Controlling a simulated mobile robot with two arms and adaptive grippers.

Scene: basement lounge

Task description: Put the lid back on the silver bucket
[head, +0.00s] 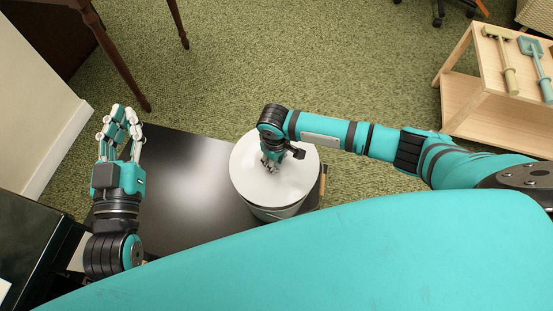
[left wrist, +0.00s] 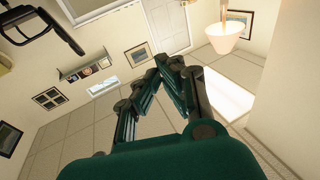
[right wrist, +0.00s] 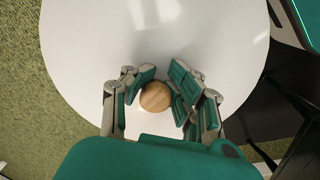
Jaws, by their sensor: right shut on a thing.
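The silver bucket (head: 278,213) stands on a dark low table. The round white lid (head: 297,177) covers its top in the head view; I cannot tell whether the lid is fully seated or slightly above the rim. My right gripper (head: 271,164) is over the lid. The right wrist view shows its fingers (right wrist: 157,88) shut around the lid's round wooden knob (right wrist: 155,97), with the white lid (right wrist: 90,50) below. My left gripper (head: 121,122) is raised at the left, away from the bucket and holding nothing visible. Its fingertips (left wrist: 163,66) look near each other; its opening is unclear.
The dark table (head: 185,180) is bare left of the bucket. A wooden shelf unit (head: 462,95) with toy-like tools (head: 508,70) stands at the right. Dark wooden furniture legs (head: 125,70) are at the upper left. Green carpet (head: 330,60) lies open beyond the table.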

